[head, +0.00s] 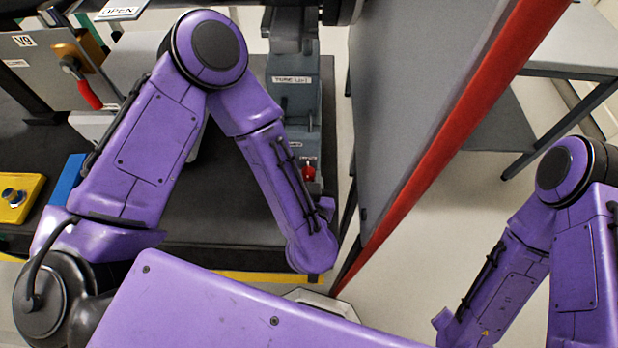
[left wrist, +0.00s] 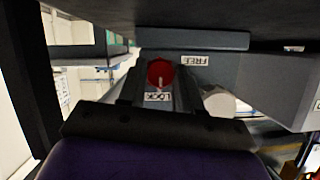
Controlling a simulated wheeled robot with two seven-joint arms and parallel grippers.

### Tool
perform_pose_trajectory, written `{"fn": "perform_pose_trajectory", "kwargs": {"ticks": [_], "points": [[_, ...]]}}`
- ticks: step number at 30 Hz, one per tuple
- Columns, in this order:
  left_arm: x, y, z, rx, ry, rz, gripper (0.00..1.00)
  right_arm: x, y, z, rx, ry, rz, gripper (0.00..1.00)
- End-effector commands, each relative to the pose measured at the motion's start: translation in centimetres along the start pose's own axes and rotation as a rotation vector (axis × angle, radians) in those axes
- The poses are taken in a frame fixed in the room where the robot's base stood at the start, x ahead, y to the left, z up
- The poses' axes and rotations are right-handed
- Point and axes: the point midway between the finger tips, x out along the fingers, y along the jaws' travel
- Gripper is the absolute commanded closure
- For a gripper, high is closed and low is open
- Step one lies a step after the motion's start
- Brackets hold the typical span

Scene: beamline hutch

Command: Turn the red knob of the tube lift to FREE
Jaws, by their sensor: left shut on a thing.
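In the left wrist view the knob (left wrist: 160,72) is round and red, with a pale pointer mark toward the LOCK label (left wrist: 157,97). The FREE label (left wrist: 195,60) is beside it; both labels appear upside down. My left gripper (left wrist: 159,84) is shut on the knob, a dark finger on each side. The left arm hides most of this gripper in the head view. The right gripper is out of view.
A grey panel with a red edge post (head: 450,140) stands right of the lift. At the left are a yellow box with a button (head: 16,198) and a red-handled valve (head: 88,94). A grey table (head: 575,45) stands at the upper right.

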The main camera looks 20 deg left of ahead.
Motion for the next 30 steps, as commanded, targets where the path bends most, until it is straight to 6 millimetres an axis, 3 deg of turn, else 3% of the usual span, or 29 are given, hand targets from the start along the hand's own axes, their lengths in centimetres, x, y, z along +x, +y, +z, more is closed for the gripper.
{"fn": "perform_pose_trajectory", "kwargs": {"ticks": [15, 30], "points": [[0.1, -0.3, 0.1, -0.350, 0.001, 0.148, 0.96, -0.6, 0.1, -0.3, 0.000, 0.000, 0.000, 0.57], [0.2, -0.4, 0.6, -0.790, 0.000, 0.332, 0.96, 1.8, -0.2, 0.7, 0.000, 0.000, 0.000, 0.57]]}}
